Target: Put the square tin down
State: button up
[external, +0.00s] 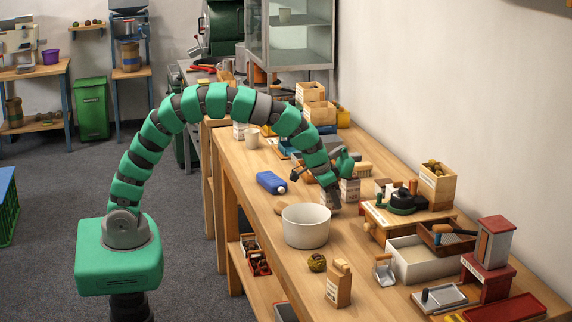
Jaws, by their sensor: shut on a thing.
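My gripper (331,189) points down over the long wooden table, just behind and to the right of the white round pot. It is shut on a small grey thing, which looks like the square tin (334,207). The tin is small and partly covered by the jaws. I cannot tell whether its base touches the tabletop.
The white pot (306,235) stands close in front of my gripper. A blue bottle (271,182) lies to the left. A paper bag (338,287) and a chestnut burr (317,262) are nearer the front. A white bin (410,262) and wooden box (437,188) crowd the right.

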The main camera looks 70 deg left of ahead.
jog(key=shift+f, duration=0.5)
jog(key=shift+f, duration=0.1)
jog(key=o, duration=1)
jog(key=shift+o, duration=0.2)
jog(key=s+a+r+t+p, duration=0.1)
jog(key=s+a+r+t, duration=0.15)
jog(key=r, duration=0.75)
jog(key=s+a+r+t, duration=0.1)
jog(key=s+a+r, duration=0.15)
jog(key=r, duration=0.75)
jog(key=s+a+r+t+p, duration=0.1)
jog(key=s+a+r, duration=0.15)
jog(key=r, duration=0.75)
jog(key=s+a+r+t, duration=0.3)
jog(key=s+r, duration=0.3)
jog(key=r, duration=0.5)
jog(key=s+a+r+t, duration=0.3)
jog(key=s+a+r, duration=0.2)
jog(key=r, duration=0.5)
jog(key=shift+v, duration=1)
